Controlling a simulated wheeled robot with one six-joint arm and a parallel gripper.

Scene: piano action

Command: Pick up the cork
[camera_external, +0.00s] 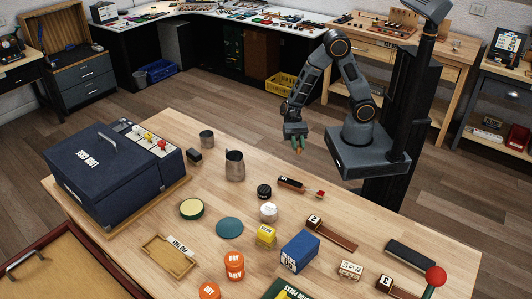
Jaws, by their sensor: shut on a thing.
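My gripper (299,147) is in the external view, above the far edge of the wooden table, pointing down. It is shut on a small orange-brown thing between its greenish fingertips. This looks like the cork (300,151), but it is very small here and mostly hidden by the fingers. I see no other cork on the table. The gripper looks raised clear of the tabletop.
A dark blue case (110,178) fills the left side.

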